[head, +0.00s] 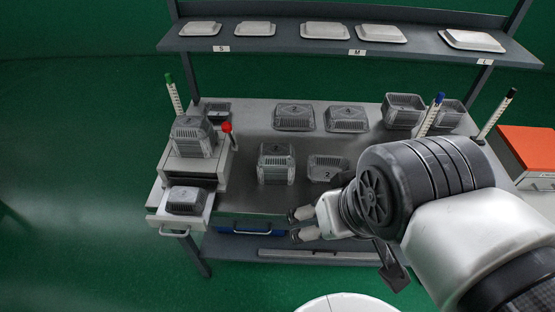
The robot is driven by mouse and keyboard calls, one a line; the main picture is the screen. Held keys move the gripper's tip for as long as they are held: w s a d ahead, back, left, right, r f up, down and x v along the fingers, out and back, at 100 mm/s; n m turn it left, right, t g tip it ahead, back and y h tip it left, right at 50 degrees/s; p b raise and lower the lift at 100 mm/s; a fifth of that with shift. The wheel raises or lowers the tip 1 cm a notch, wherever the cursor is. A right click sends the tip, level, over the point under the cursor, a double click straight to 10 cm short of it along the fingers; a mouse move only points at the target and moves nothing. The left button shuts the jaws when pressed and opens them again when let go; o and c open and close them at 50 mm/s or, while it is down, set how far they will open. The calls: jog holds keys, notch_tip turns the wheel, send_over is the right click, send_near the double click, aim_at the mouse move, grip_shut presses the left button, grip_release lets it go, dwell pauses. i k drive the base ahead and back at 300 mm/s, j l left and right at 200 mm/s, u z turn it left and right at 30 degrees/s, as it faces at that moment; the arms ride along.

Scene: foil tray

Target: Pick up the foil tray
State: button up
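Several grey ribbed foil trays stand on the workbench (245,140). A taller one or stack (276,163) is at the front middle, and a lower one marked 2 (328,168) is to its right. Two low ones (294,117) (346,119) lie behind, and more (403,111) (450,113) stand at the back right. I cannot tell which one the task names. My gripper (296,226) is in front of the bench's front edge, with its two fingers apart and nothing visible between them. It appears clear of the trays. My arm hides the bench's right front.
A grey box unit (188,168) at left bears trays (194,138); its pulled-out drawer (156,212) holds another (186,201). A red knob (226,128) and upright marked rods (173,94) (432,114) stand nearby. White trays (325,31) line the upper shelf. An orange-topped box (530,147) is at right.

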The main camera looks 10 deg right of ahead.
aim_at(182, 199)
jog(key=i+j+u, duration=0.2)
jog(key=j, duration=0.25)
jog(key=i+j+u, duration=0.2)
jog(key=j, duration=0.25)
jog(key=i+j+u, duration=0.25)
jog(key=i+j, duration=0.05)
jog(key=j, duration=0.1)
